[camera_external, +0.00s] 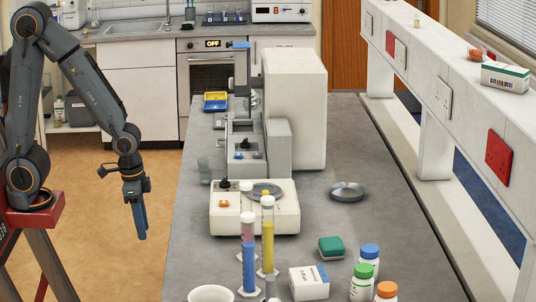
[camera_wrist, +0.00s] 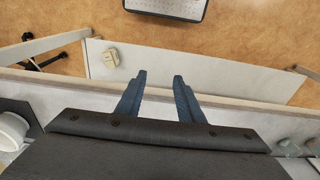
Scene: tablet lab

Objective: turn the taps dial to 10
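No dial marked as taps can be read at this size. A low white instrument (camera_external: 255,222) on the grey bench has a round grey plate (camera_external: 266,190), a small black knob (camera_external: 224,184) and an orange spot (camera_external: 224,203) on its left part. I cannot tell whether that knob is the taps dial, nor its setting. My gripper (camera_external: 141,236) hangs pointing down over the floor, left of the bench and well apart from the instrument. In the wrist view its two blue fingers (camera_wrist: 160,78) are spread with nothing between them. The instrument is not recognisable in the wrist view.
A tall white machine (camera_external: 295,105) stands behind the instrument.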

